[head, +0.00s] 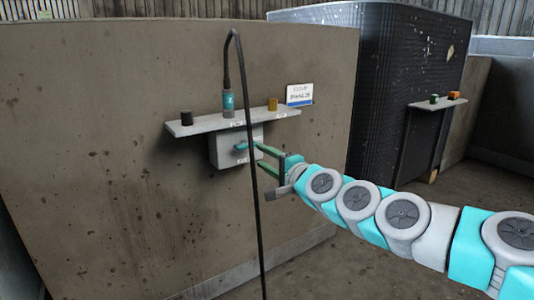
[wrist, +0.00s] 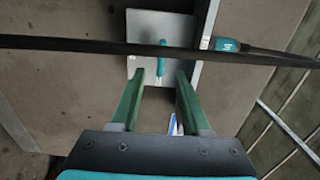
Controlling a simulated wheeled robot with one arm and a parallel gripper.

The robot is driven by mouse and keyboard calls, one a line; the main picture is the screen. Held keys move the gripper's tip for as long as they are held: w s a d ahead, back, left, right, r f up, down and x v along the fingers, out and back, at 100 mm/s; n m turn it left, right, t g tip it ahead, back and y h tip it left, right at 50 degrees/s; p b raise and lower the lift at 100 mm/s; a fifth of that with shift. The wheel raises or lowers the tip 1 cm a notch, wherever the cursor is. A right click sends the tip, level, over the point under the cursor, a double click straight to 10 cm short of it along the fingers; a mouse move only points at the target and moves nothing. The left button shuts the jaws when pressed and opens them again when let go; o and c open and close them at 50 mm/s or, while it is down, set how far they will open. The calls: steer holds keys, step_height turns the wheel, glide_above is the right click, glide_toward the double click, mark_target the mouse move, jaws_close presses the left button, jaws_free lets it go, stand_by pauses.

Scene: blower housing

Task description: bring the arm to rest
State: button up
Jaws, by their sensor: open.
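My gripper (head: 260,150) is at the end of my extended arm, in front of a grey box (head: 222,152) below a wall shelf. Its two green fingers are apart with nothing between them; they also show in the wrist view (wrist: 161,76). A small teal lever (head: 241,146) sticks out of the box face. In the wrist view the lever (wrist: 162,56) lies just beyond the gap between the fingertips. I cannot tell whether a finger touches it.
A black cable (head: 244,90) loops up from a teal plug-like tool (head: 228,104) on the shelf (head: 205,125) and hangs down close to my fingers. A dark knob (head: 186,118), a brown knob (head: 272,104) and a white sign (head: 299,94) stand there. Floor to the right is clear.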

steer(key=s+a+f+n+g+h, duration=0.1)
steer(key=s+f+n+g, duration=0.35)
steer(key=s, duration=0.35)
steer(key=s+a+f+n+g+h, duration=0.1)
steer(key=s+f+n+g, duration=0.2)
steer(key=s+f+n, duration=0.45)
steer(key=s+d+f+g+h, duration=0.35)
steer(key=s+d, duration=0.25)
steer(key=s, duration=0.4)
steer(key=s+d+f+m+g+h, duration=0.1)
steer(key=s+d+f+g+h, duration=0.1)
steer(key=s+d+f, duration=0.5)
steer(key=s+d+g+h, duration=0.3)
steer(key=s+d, duration=0.2)
steer(key=s, duration=0.7)
step_height(320, 180, up, 15)
steer(key=p, duration=1.5)
steer(key=shift+a, duration=0.15)
steer(key=shift+w, duration=0.1)
